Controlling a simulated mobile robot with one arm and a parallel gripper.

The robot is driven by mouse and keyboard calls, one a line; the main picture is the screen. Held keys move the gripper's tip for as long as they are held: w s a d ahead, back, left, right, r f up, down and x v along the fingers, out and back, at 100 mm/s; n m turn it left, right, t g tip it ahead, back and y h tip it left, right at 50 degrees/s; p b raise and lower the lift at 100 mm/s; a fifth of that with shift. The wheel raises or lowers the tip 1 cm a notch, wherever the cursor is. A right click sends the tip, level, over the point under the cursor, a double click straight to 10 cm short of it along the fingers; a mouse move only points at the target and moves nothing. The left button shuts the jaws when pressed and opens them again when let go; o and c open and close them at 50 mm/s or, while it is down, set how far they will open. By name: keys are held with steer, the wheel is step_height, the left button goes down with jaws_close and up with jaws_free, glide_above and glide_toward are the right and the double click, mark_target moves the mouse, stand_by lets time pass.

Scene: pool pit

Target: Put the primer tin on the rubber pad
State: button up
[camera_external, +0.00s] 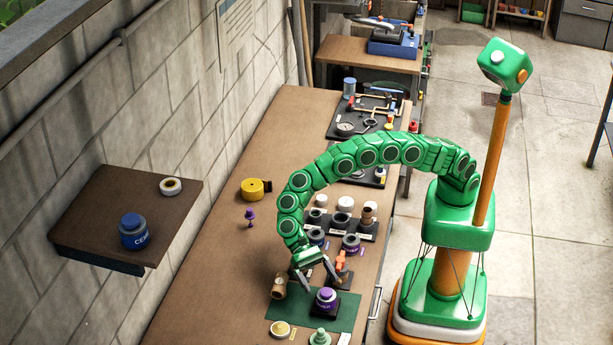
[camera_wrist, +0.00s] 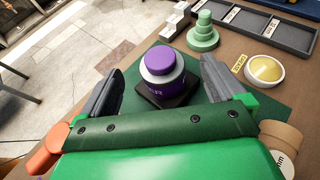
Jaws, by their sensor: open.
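The primer tin (camera_external: 326,296) is a grey tin with a purple lid and a partly readable label. In the wrist view the tin (camera_wrist: 163,74) stands upright on the dark square rubber pad (camera_wrist: 183,99). The pad also shows in the external view (camera_external: 322,311), lying on a green mat (camera_external: 345,311). My gripper (camera_external: 317,276) is open, just above and behind the tin. In the wrist view my gripper (camera_wrist: 162,72) has one finger on each side of the tin, with visible gaps.
A brown roll (camera_external: 278,287), a yellow-topped dish (camera_external: 280,329) and a green stepped piece (camera_external: 320,338) stand close by. An orange-topped item (camera_external: 341,262) is near my fingers. A wall shelf (camera_external: 90,210) holds a blue-lidded tin (camera_external: 133,232).

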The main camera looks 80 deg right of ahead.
steer(key=shift+v, duration=2.45)
steer(key=shift+d+r, duration=0.1)
steer(key=shift+r, duration=0.05)
steer(key=s+d+r+n+t+h, duration=0.15)
steer(key=d+r, duration=0.35)
steer(key=d, duration=0.5)
steer(key=s+d+r+n+t+h, duration=0.1)
steer(key=s+d+r+n, duration=0.2)
steer(key=d, duration=0.8)
steer(key=s+d+r+n+t+h, duration=0.1)
steer(key=s+d+r+t, duration=0.15)
steer(key=d+r, duration=0.55)
steer(key=s+d+f+n+t+h, duration=0.1)
steer(key=s+d+h, duration=0.1)
steer(key=s+d, duration=0.5)
steer(key=s+d+f+n+t+h, duration=0.1)
steer(key=s+d, duration=0.6)
steer(key=d, duration=0.8)
steer(key=s+d+f+n+h, duration=0.1)
steer(key=s+d+f+h, duration=0.2)
steer(key=s+d, duration=0.4)
steer(key=d, duration=0.5)
steer(key=shift+s+t, duration=0.3)
steer(key=shift+t, duration=0.1)
